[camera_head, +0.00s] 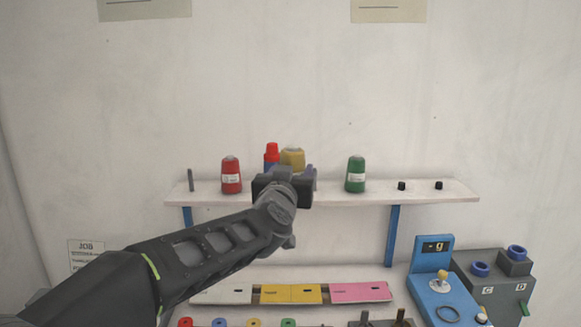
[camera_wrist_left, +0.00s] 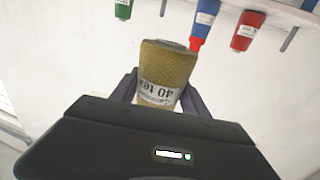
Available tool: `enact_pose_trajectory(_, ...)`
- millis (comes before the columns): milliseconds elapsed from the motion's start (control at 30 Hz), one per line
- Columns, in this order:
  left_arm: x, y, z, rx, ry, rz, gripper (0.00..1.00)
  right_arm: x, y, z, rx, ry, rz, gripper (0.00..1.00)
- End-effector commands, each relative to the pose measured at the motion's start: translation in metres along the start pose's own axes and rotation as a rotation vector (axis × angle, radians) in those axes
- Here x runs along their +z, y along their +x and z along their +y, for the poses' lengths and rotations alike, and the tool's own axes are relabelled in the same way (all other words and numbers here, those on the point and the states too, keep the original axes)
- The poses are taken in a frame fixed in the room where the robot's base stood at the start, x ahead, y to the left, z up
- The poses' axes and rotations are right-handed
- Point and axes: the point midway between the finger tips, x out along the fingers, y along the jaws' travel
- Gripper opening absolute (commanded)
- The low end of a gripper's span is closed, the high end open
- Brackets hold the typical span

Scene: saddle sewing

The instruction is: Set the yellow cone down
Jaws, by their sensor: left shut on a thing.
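The yellow cone (camera_head: 292,158) is a yellow thread cone, partly hidden behind my left gripper (camera_head: 290,178) in the head view. In the left wrist view the yellow cone (camera_wrist_left: 167,65) stands between the two fingers of my left gripper (camera_wrist_left: 160,92), with a white label reading "40 tex". The gripper is shut on it. The gripper is at the shelf (camera_head: 440,190), in front of its middle part. Whether the cone's base touches the shelf is hidden. My right gripper is in neither view.
On the shelf stand a red cone (camera_head: 231,176), a blue bottle with a red cap (camera_head: 271,154) close beside the yellow cone, a green cone (camera_head: 355,175) and two small black pegs (camera_head: 402,186). Below are coloured panels (camera_head: 292,293) and a blue device (camera_head: 440,290).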

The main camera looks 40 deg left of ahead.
Motion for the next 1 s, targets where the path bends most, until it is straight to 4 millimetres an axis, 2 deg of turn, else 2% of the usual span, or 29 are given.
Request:
enact_pose_trajectory(33,0.012,0.003,0.004,-0.002,0.001,-0.004,0.05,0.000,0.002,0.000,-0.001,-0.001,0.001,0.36)
enact_pose_trajectory(167,0.035,0.008,0.013,-0.007,0.001,-0.004,0.05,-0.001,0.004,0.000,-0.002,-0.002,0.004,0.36)
enact_pose_trajectory(367,0.082,0.016,0.032,0.002,0.001,-0.004,0.05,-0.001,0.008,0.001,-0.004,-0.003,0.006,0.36)
enact_pose_trajectory(567,0.144,0.019,0.064,0.046,0.000,-0.006,0.05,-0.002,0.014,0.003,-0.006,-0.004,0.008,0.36)
enact_pose_trajectory(667,0.186,0.016,0.090,0.094,-0.001,-0.009,0.05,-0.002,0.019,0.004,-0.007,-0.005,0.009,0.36)
enact_pose_trajectory(767,0.241,0.004,0.127,0.178,-0.002,-0.014,0.05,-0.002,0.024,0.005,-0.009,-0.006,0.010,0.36)
enact_pose_trajectory(800,0.262,-0.003,0.143,0.216,-0.002,-0.013,0.05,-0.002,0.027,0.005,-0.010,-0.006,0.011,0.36)
enact_pose_trajectory(900,0.310,-0.025,0.177,0.308,-0.003,-0.012,0.05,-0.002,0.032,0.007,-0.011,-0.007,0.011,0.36)
enact_pose_trajectory(1000,0.347,-0.045,0.203,0.378,-0.005,-0.009,0.05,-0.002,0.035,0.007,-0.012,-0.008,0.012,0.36)
